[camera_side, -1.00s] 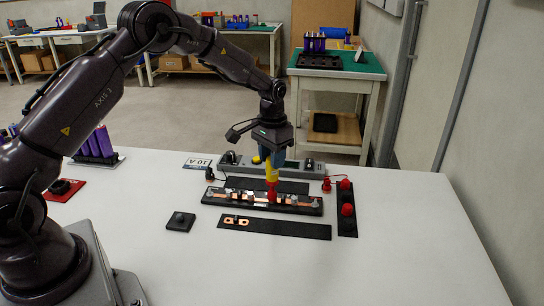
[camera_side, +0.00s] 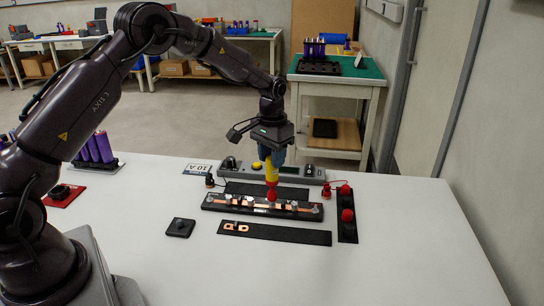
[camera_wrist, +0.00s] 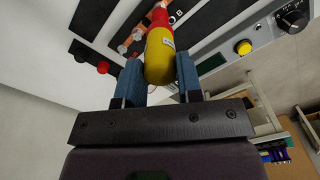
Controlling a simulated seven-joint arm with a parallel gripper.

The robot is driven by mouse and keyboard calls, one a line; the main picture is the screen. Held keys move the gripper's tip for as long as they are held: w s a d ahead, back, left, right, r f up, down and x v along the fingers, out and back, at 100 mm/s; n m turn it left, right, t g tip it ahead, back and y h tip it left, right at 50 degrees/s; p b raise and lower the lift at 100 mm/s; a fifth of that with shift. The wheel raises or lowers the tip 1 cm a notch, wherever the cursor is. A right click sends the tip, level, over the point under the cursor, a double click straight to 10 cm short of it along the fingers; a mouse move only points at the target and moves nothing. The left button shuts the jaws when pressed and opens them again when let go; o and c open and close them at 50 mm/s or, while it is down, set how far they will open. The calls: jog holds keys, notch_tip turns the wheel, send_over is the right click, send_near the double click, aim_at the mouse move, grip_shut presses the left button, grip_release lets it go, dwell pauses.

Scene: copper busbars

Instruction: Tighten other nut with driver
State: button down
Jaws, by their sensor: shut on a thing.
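My gripper (camera_wrist: 160,78) is shut on the driver (camera_wrist: 159,57), with its blue fingers on either side of the yellow handle. In the side view the driver (camera_side: 271,175) hangs upright with its red tip down over the busbar fixture (camera_side: 310,210). The tip is at or just above the copper busbar, right of the fixture's middle; I cannot tell whether it touches. Several nuts and studs (camera_side: 249,201) show along the fixture. Any nut under the driver tip is hidden. In the wrist view the red tip reaches the copper strip (camera_wrist: 130,42).
A black strip with copper links (camera_side: 236,227) lies in front of the fixture. A black stand with red knobs (camera_side: 347,215) is to its right, and a small black block (camera_side: 180,228) to its left. A grey meter box (camera_side: 290,172) stands behind. The front table is clear.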

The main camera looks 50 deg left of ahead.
jog(key=n, duration=0.3)
jog(key=shift+n, duration=0.3)
jog(key=n, duration=1.7)
jog(key=shift+d+n, duration=0.1)
jog(key=shift+n, duration=0.3)
jog(key=n, duration=0.5)
